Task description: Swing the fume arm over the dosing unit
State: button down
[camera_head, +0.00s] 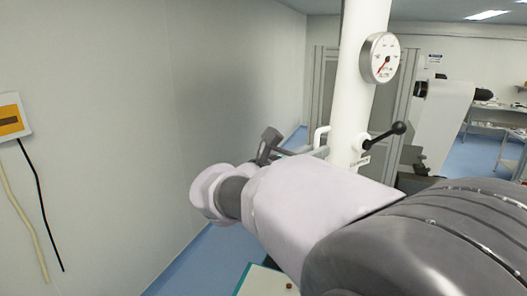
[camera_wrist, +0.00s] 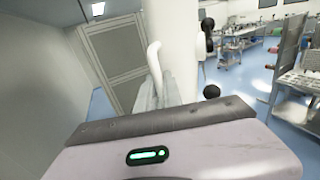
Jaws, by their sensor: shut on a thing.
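The fume arm appears as a thick white upright pipe (camera_head: 352,100) with a round dial gauge (camera_head: 380,58), a black ball-ended lever (camera_head: 385,136) and a small white bent handle (camera_head: 320,137). The pipe also shows in the wrist view (camera_wrist: 178,45), with the handle (camera_wrist: 154,58) in front of it. My gripper (camera_head: 314,151) is shut on the handle, close beside the pipe. In the wrist view my gripper's fingers (camera_wrist: 158,93) meet at the handle's lower part, and its exact hold is partly hidden. I cannot make out the dosing unit for certain in either view.
A pale wall stands close on the left, with a yellow-faced box (camera_head: 12,120) and hanging cables. A white-and-black machine part (camera_head: 440,120) stands right of the pipe. Benches (camera_wrist: 237,38) stand farther back. A grey door (camera_wrist: 115,50) is behind. Blue floor is clear between.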

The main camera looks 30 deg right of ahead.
jog(key=s+a+n+t+y+b, duration=0.2)
jog(key=s+n+t+b, duration=0.2)
jog(key=s, duration=0.4)
jog(key=shift+s+t+y+b, duration=0.4)
jog(key=shift+t+b, duration=0.1)
jog(key=shift+t, duration=0.1)
jog(key=c, duration=1.7)
grip_release()
jog(key=shift+c, duration=0.2)
jog(key=shift+o, duration=1.3)
jog(key=shift+s+d, duration=0.25)
jog(key=v, duration=1.7)
jog(key=shift+a+p, duration=0.2)
jog(key=shift+p, duration=0.25)
